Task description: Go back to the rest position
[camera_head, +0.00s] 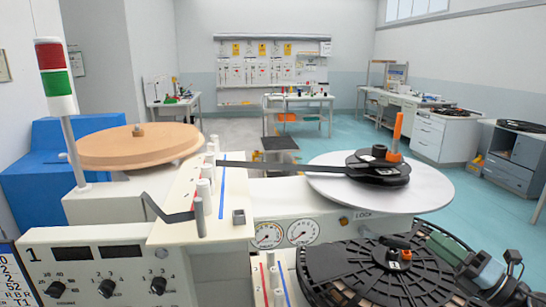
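My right gripper (514,270) is at the lower right edge, beside the large black reel (340,262). It is small and dark, and I cannot tell whether its fingers are open or shut. I see nothing clearly held in it. My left gripper is not in view.
The rewind station's white panel (75,255) fills the front left. A brown disc (125,150) sits behind it, and a grey disc (435,190) carries a smaller black reel (372,176). A red-green light tower (55,80) rises at left. Open floor (475,215) lies at right.

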